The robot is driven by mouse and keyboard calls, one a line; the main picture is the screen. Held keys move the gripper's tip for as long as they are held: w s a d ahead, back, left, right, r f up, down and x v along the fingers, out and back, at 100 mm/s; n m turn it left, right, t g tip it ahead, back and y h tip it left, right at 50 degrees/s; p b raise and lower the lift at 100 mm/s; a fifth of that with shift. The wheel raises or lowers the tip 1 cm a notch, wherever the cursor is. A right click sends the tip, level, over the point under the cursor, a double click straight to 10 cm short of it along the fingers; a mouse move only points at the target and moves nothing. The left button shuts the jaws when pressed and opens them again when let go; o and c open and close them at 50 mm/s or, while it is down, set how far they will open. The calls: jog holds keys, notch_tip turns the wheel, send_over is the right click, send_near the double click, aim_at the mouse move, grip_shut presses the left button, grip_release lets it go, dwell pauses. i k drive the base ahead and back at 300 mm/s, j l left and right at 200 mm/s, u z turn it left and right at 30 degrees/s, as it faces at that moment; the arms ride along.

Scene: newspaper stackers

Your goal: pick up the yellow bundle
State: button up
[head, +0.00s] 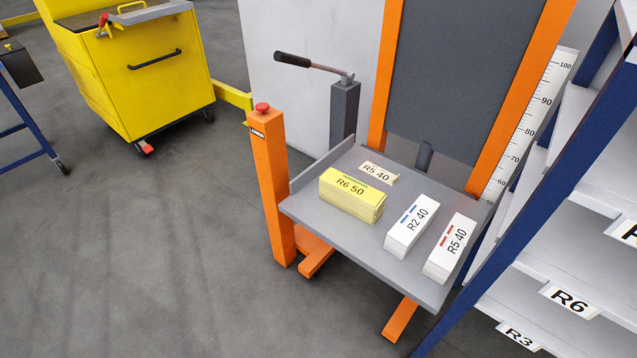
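The yellow bundle (352,196) is a stack marked "R6 50" with a blue-grey stripe on top. It lies flat on the grey platform (315,201) of an orange-framed lifter, near the left side. Behind it on the platform lies a cream piece marked "R5 40" (379,172), mostly hidden by the yellow bundle or low in height. To the right lie a white bundle marked "R2 40" (411,227) and another white bundle marked "R5 40" (449,248). My gripper is not in view.
An orange post with a red button (271,180) stands at the platform's left. A lever (312,67) juts out behind. Blue-framed shelves (530,180) stand close on the right. A yellow cart (140,85) stands back left. The floor (140,250) at front left is clear.

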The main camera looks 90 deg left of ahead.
aim_at(365, 203)
jog(key=u, duration=2)
jog(key=i+j+u, duration=0.25)
jog(key=u, duration=0.15)
jog(key=i+j+u, duration=0.45)
jog(key=i+u, duration=0.25)
jog(key=u, duration=0.15)
jog(key=i+u, duration=0.45)
jog(key=i+j+u, duration=0.2)
jog(key=i, duration=0.6)
jog(key=i+z, duration=0.6)
jog(key=z, duration=0.2)
jog(key=i+z, duration=0.3)
jog(key=z, duration=0.15)
jog(key=i+z, duration=0.15)
jog(key=z, duration=0.25)
jog(key=i+j+z, duration=0.1)
jog(key=z, duration=0.35)
jog(key=i+j+z, duration=0.1)
jog(key=z, duration=0.3)
jog(key=i+j+z, duration=0.2)
jog(key=z, duration=0.25)
jog(key=i+j+z, duration=0.1)
jog(key=z, duration=0.3)
jog(key=i+j+z, duration=0.15)
jog(key=j+z, duration=0.3)
jog(key=i+j+z, duration=0.15)
jog(key=j+z, duration=1.15)
jog(key=i+l, duration=0.05)
jog(key=l, duration=0.05)
